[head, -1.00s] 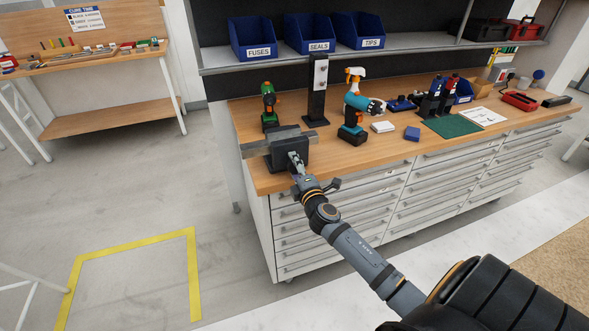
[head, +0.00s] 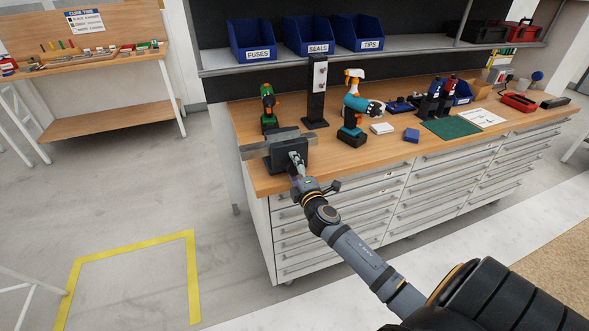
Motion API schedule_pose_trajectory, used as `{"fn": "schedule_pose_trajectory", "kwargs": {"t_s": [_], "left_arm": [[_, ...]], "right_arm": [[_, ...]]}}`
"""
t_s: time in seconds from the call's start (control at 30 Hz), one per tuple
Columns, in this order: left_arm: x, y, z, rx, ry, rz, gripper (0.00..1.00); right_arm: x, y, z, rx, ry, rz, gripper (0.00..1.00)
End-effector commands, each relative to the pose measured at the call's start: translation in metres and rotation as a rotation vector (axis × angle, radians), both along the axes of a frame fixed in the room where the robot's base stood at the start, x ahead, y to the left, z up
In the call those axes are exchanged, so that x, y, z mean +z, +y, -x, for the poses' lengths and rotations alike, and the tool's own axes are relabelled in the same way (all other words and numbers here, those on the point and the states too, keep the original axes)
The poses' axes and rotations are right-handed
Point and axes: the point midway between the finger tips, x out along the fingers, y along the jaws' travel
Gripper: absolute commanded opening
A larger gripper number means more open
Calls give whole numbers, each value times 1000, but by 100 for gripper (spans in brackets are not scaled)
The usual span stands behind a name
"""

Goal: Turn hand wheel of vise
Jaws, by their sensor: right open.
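The grey vise (head: 276,151) stands at the near left corner of the wooden bench top, with its long jaws running left to right. My right gripper (head: 296,160) is at the vise's near face, where the hand wheel would be. The gripper is small in the picture and covers that spot, so the hand wheel cannot be made out clearly. The gripper is open; I cannot tell whether its fingers touch the wheel. My right arm reaches in from the lower right. My left gripper is not in view.
Labelled blue bins (head: 308,36) sit on the shelf above.

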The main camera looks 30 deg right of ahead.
Motion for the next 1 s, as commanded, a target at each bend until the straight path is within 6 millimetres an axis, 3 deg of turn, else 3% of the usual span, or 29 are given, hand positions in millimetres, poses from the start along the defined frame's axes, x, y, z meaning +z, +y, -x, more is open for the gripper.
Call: {"fn": "schedule_pose_trajectory", "kwargs": {"t_s": [0.17,0.6,0.77,1.0], "left_arm": [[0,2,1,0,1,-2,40],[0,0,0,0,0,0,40],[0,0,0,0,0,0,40],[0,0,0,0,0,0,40]], "right_arm": [[-1,3,11,2,1,2,75],[-1,25,104,2,3,1,75],[0,28,116,1,1,1,75],[0,28,117,0,0,0,75]]}}
